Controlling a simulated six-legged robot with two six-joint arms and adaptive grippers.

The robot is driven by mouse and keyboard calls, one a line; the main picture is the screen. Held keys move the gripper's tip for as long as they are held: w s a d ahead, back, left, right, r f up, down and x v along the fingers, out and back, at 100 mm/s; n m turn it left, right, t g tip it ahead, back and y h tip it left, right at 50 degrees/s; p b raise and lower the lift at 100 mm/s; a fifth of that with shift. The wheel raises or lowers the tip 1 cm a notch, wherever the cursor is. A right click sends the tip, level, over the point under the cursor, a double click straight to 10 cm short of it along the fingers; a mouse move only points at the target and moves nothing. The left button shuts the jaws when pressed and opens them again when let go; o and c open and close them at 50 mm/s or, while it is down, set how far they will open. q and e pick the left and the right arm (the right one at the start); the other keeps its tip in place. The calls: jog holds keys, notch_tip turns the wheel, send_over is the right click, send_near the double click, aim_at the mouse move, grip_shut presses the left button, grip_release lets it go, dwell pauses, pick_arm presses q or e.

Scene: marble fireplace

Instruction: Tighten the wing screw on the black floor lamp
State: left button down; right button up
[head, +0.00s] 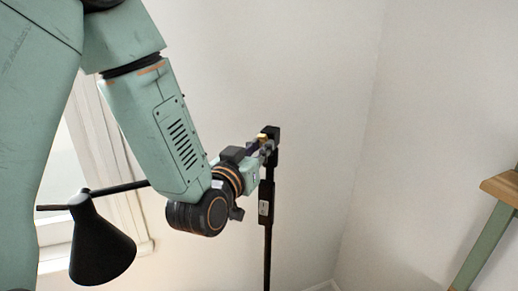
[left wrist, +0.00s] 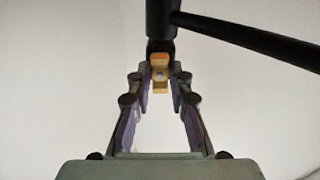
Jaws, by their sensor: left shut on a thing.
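The black floor lamp has an upright pole (head: 267,240), a joint block (head: 272,133) at its top and a cone shade (head: 100,248) hanging at the left. A brass wing screw (left wrist: 160,74) shows at the joint in the left wrist view, below the black lamp arm (left wrist: 250,36). It is small in the head view (head: 262,137). My left gripper (head: 265,146) is at the joint, shut on the wing screw. In the left wrist view its fingertips (left wrist: 160,80) are on either side of the screw. My right gripper is not in view.
A window with a white frame (head: 105,150) is behind the lamp shade at the left. A wooden-topped table with a green leg (head: 484,245) stands at the right edge.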

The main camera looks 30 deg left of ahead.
pick_arm(q)
jog(key=shift+w+r+m, duration=0.1)
jog(key=shift+r+m, duration=0.25)
jog(key=shift+m, duration=0.25)
jog(key=c, duration=1.6)
grip_release()
jog(key=o, duration=0.4)
jog(key=shift+w+f, duration=0.15)
jog(key=shift+f, duration=0.15)
jog(key=shift+s+r, duration=0.2)
jog(key=shift+r, duration=0.1)
jog(key=r, duration=0.9)
jog(key=shift+w+r, duration=0.2)
jog(key=shift+r, duration=0.05)
